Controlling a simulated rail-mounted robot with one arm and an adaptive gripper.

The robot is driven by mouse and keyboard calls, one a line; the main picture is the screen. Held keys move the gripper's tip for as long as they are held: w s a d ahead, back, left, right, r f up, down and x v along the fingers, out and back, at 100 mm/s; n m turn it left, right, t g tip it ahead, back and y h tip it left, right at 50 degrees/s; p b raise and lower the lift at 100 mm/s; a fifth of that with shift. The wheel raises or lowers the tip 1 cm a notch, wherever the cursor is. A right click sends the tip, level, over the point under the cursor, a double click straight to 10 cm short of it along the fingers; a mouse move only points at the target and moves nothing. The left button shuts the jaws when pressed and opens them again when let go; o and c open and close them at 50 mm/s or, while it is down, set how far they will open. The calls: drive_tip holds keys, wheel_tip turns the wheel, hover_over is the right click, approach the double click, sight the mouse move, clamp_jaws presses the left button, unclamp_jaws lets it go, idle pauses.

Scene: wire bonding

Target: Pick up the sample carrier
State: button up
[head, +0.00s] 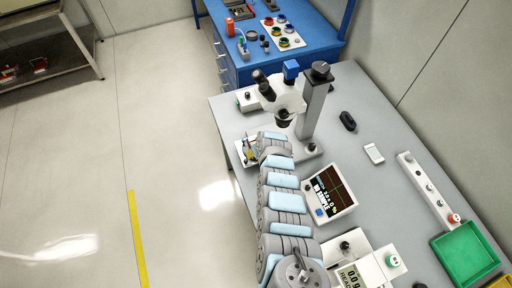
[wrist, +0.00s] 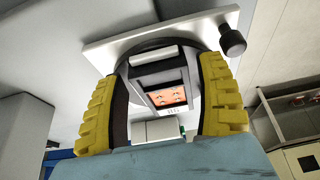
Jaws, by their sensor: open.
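The sample carrier (wrist: 168,97), a grey frame around an orange patch with small marks, shows in the wrist view. It lies on a round dark stage over a white plate (wrist: 110,38). My gripper (wrist: 162,66) is open, with one yellow-ribbed finger on each side of the carrier. I cannot tell whether either finger touches it. In the head view my gripper (head: 250,152) is at the left edge of the grey bench, left of the microscope, and my arm hides most of the carrier there.
The microscope (head: 284,103) on its grey column (head: 315,100) stands close to my gripper. A display unit (head: 330,190) and a green tray (head: 465,254) are on the grey bench (head: 345,95). A blue workbench (head: 310,45) stands behind. The floor at left is mostly clear.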

drive_tip(key=shift+w, duration=0.1)
drive_tip(key=c, duration=1)
drive_tip(key=shift+r, duration=0.1)
